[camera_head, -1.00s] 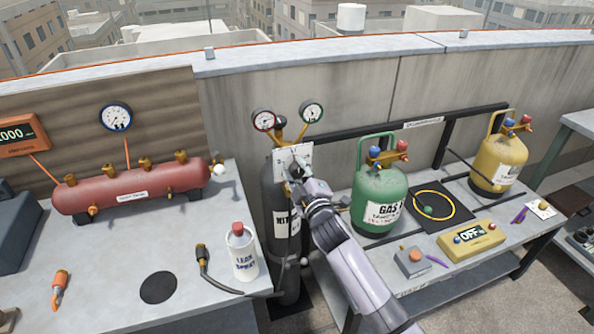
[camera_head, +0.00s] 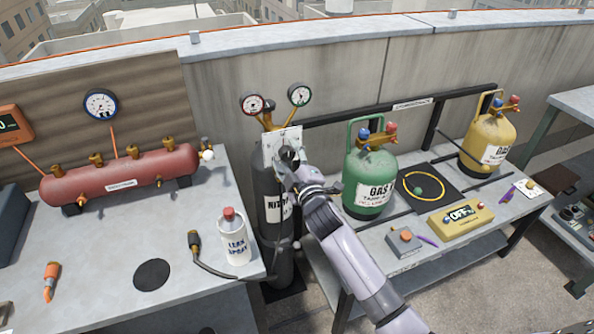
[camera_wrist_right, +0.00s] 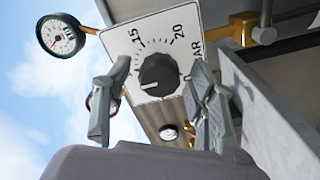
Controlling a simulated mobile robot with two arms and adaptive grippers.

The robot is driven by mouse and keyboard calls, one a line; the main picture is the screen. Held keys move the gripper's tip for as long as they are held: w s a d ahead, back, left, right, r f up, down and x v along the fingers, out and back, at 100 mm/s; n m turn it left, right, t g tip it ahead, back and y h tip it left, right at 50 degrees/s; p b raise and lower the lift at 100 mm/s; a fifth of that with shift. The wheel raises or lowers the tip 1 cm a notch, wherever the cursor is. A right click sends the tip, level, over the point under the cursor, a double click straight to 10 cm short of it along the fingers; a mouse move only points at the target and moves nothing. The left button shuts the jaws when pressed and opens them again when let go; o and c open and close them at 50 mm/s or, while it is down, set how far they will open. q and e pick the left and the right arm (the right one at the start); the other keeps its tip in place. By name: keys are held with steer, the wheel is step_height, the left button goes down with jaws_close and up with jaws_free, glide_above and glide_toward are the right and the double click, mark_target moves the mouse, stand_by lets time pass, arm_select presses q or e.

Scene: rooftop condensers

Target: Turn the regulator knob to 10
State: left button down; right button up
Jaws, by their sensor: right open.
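The regulator knob (camera_wrist_right: 158,75) is black and round, on a white dial plate (camera_wrist_right: 122,39) with the numbers 15 and 20 and part of the word BAR readable. Its white mark points to the lower left of the wrist picture; which number it meets is not clear. My right gripper (camera_wrist_right: 157,104) is open, with one finger on either side of the knob's near side and visible gaps to it. In the head view my right gripper (camera_head: 287,165) is in front of the white plate (camera_head: 269,146) on the dark nitrogen cylinder (camera_head: 270,180) and hides most of the knob. My left gripper is not in view.
Two gauges (camera_head: 252,104) (camera_head: 300,95) stand above the plate. A green gas cylinder (camera_head: 368,185) is close to the right of my arm. A leak spray bottle (camera_head: 235,240) and a hose are at the left bench edge. A concrete wall (camera_head: 350,70) is behind.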

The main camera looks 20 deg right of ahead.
steer(key=s, duration=1)
steer(key=shift+s+d, duration=0.2)
steer(key=shift+s, duration=0.2)
steer(key=s+d+f+m+g, duration=0.15)
steer(key=s+f+g, duration=0.35)
steer(key=f, duration=1.4)
steer(key=s+f+m+g, duration=0.35)
steer(key=s+f, duration=0.35)
steer(key=f, duration=1.2)
steer(key=s+f+m+g, duration=0.1)
steer(key=s+f+g, duration=0.1)
steer(key=s+f, duration=0.5)
steer(key=s+d+f+m+g, duration=0.1)
steer(key=s+f, duration=0.6)
steer(key=s, duration=1)
steer(key=s+f+m+g, duration=0.3)
steer(key=s+f+g, duration=0.2)
steer(key=s, duration=0.8)
step_height(320, 180, down, 2)
steer(key=shift+d+f+h, duration=0.1)
steer(key=shift+d+h, duration=0.2)
steer(key=shift+d, duration=0.05)
steer(key=shift+g, duration=0.25)
